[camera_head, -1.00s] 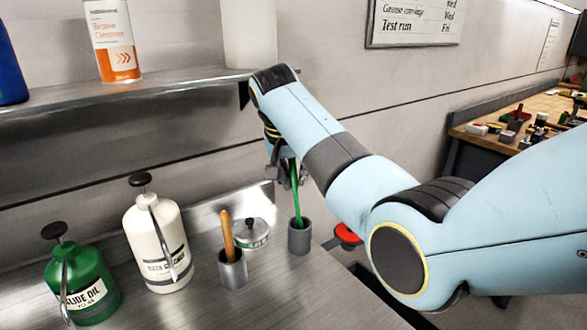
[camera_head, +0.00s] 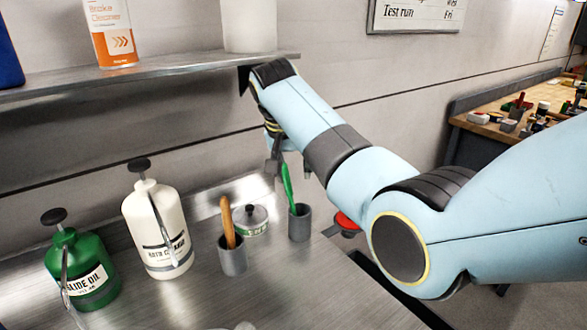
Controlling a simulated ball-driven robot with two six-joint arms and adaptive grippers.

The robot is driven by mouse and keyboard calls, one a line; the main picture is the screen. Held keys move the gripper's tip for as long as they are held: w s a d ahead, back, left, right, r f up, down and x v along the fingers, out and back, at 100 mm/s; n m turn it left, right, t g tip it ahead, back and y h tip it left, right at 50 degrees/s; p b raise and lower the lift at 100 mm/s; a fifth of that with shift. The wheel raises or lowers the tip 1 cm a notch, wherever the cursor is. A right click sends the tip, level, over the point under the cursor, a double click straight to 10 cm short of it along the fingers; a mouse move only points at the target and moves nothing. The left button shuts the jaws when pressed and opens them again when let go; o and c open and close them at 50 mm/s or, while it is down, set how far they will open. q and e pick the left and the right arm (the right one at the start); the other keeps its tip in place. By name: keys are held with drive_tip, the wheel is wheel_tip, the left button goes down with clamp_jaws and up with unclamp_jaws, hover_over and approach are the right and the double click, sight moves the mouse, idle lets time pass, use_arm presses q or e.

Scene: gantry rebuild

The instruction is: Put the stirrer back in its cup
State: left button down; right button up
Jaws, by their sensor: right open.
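A green stirrer (camera_head: 287,186) stands in the right grey cup (camera_head: 300,224), its top leaning left. Its lower end is hidden inside the cup. My right gripper (camera_head: 290,166) is open above this cup, its fingers around the stirrer's upper part and partly hidden by my arm. A second grey cup (camera_head: 232,258) to the left holds a wooden-handled tool (camera_head: 227,221). My left gripper is not in view.
A lidded tin (camera_head: 251,219) stands between and behind the cups. A white pump bottle (camera_head: 157,228) and a green oil can (camera_head: 82,270) stand left on the metal bench (camera_head: 300,290). A metal shelf (camera_head: 150,72) hangs above. The front bench is mostly clear.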

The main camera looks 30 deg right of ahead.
drive_tip(key=shift+r, duration=0.1)
drive_tip(key=v, duration=1.1)
drive_tip(key=shift+s+r, duration=0.2)
drive_tip(key=shift+r, duration=0.15)
drive_tip(key=shift+a+f, duration=0.1)
drive_tip(key=shift+a, duration=0.05)
